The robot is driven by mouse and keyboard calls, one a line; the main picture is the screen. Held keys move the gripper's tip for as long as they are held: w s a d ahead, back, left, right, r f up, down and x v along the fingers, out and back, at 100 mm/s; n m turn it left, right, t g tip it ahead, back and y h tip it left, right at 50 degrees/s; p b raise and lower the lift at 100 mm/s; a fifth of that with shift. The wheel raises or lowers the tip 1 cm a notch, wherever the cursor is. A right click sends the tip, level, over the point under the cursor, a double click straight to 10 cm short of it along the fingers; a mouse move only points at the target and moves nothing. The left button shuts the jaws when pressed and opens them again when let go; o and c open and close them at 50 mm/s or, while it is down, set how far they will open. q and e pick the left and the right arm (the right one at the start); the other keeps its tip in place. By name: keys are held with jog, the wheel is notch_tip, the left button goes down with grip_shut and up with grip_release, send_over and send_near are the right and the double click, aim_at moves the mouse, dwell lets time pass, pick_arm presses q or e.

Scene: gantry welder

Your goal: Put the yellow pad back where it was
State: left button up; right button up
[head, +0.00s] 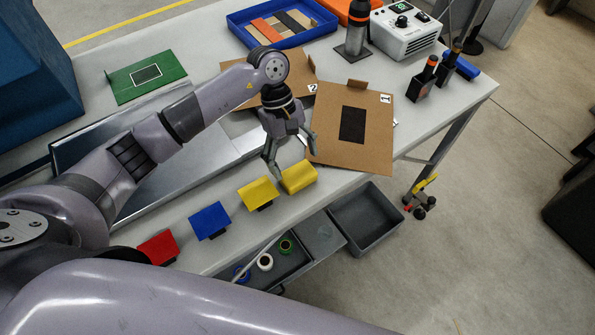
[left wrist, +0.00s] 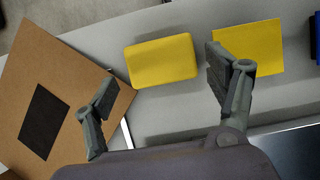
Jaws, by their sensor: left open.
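The yellow pad (head: 299,177), a thick block with rounded edges, lies on the grey table near its front edge. It also shows in the left wrist view (left wrist: 162,62), just beyond my fingertips. A flat yellow card (head: 257,193) on a dark stand is beside it on the left in the head view; the card shows at right in the wrist view (left wrist: 250,44). My left gripper (head: 293,162) is open and empty, close to the pad, its fingers spread (left wrist: 160,78). My right gripper is not in view.
Blue (head: 210,221) and red (head: 158,248) cards stand along the front edge. A cardboard sheet with a black rectangle (head: 378,145) lies right of the pad, its corner close to it. A grey open bin (head: 366,221) is below the edge. A green card (head: 124,86) is at the back left.

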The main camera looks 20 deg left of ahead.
pick_arm(q)
jog(key=b+v, duration=0.1)
jog(key=v, duration=0.6)
jog(key=shift+r+b, duration=0.2)
jog(key=shift+b, duration=0.2)
jog(key=shift+a, duration=0.1)
